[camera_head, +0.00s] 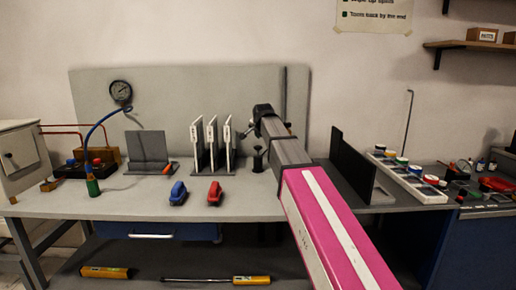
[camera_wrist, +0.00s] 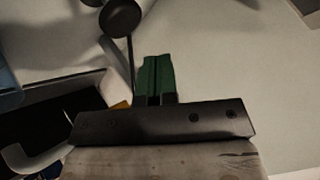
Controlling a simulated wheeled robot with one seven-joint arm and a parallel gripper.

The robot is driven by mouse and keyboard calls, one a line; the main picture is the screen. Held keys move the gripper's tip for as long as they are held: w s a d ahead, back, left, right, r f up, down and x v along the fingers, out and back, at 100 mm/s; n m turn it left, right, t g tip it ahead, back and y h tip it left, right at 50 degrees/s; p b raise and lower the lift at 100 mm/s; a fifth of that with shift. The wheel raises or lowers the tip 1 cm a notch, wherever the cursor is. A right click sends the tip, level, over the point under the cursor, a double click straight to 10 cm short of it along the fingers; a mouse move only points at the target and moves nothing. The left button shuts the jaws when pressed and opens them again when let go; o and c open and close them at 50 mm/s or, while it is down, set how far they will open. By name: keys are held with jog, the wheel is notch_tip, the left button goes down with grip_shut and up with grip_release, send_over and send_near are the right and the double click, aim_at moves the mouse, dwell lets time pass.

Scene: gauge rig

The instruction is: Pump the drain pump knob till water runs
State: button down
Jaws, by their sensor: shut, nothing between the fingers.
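A small black knob on a short stem and base, which looks like the drain pump knob (camera_head: 258,151), stands on the bench just below my wrist in the head view. In the wrist view a dark round knob on a thin rod (camera_wrist: 122,18) shows beyond and left of my fingers; it looks like the same one. My gripper (camera_wrist: 157,62) has green fingers, shut together and empty, apart from the knob in the picture. In the head view my gripper (camera_head: 246,132) is small and partly hidden by my wrist. No running water shows.
White upright plates (camera_head: 212,145) stand left of the knob. A blue clamp (camera_head: 178,193) and a red clamp (camera_head: 215,193) lie in front. A pressure gauge (camera_head: 121,92) with a blue hose is at left. A dark upright panel (camera_head: 352,165) and a tray of jars (camera_head: 410,180) are at right.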

aim_at(259, 147)
jog(key=shift+f, duration=1.05)
jog(key=shift+f, duration=0.1)
dwell(1.3)
jog(key=shift+f, duration=0.3)
jog(key=shift+f, duration=1.25)
dwell(1.5)
jog(key=shift+r, duration=1.65)
jog(key=shift+r, duration=0.1)
jog(key=shift+r, duration=2.4)
